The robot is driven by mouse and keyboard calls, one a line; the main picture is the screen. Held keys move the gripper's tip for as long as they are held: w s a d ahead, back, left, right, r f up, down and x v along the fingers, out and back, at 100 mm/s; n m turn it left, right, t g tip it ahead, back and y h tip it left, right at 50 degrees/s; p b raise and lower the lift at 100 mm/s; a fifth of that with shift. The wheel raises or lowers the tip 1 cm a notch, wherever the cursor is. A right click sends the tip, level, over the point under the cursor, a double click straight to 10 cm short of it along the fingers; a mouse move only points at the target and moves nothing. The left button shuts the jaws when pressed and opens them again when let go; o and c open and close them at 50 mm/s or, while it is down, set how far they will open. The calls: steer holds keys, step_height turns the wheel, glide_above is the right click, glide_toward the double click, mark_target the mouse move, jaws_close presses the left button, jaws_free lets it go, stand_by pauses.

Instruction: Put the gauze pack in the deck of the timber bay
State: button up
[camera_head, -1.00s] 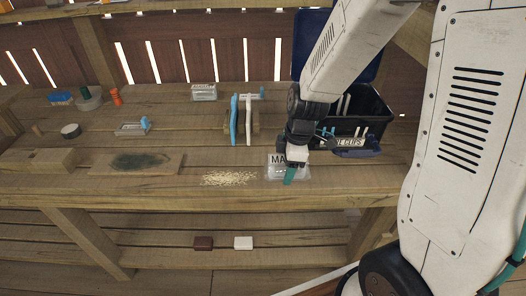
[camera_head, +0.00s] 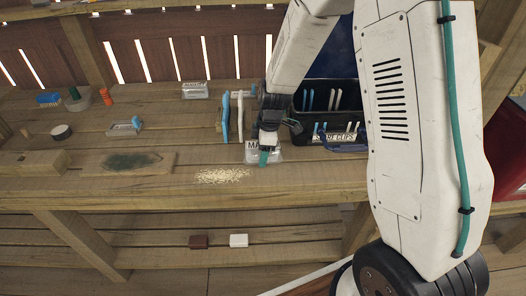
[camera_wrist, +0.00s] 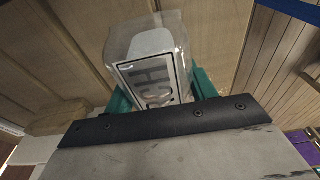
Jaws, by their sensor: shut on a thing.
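My gripper (camera_head: 264,157) has teal fingers and is at the front right of the wooden bench top. It is shut on a clear plastic box (camera_head: 275,153) with a white label, partly covered by the gripper. The label reads "MA" here and ends in "CH" in the wrist view, where the clear box (camera_wrist: 150,45) sits between the teal fingers. No pack is readably marked as gauze; a small white pack (camera_head: 239,240) lies on the lower slatted shelf (camera_head: 150,252). The timber bay appears to be this wooden bench (camera_head: 130,190); I cannot tell which level is its deck.
A straw-coloured pile (camera_head: 222,175) lies to the left. A brown block (camera_head: 198,241) lies beside the white pack. A labelled clear box (camera_head: 195,90) stands farther back. The shelf's left part is clear.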

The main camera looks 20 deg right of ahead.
steer(key=shift+f, duration=0.1)
steer(key=o, duration=1)
steer(key=shift+o, duration=0.2)
steer(key=r, duration=0.4)
steer(key=d+r, duration=0.1)
steer(key=r, duration=0.6)
steer(key=shift+s+d+r, duration=0.25)
steer(key=shift+d+r, duration=0.1)
steer(key=shift+s+r, duration=0.25)
steer(key=shift+r, duration=0.3)
steer(key=s+r+m, duration=0.4)
steer(key=s, duration=0.5)
steer(key=s+d+r+m+h, duration=0.1)
steer(key=s+r+m, duration=0.4)
steer(key=s, duration=0.5)
steer(key=s+d+r+m, duration=0.1)
steer(key=s+r+m, duration=0.3)
steer(key=s, duration=0.6)
steer(key=shift+s+d+r+m+t+h, duration=0.2)
steer(key=shift+m+t+h, duration=0.15)
steer(key=shift+m, duration=0.35)
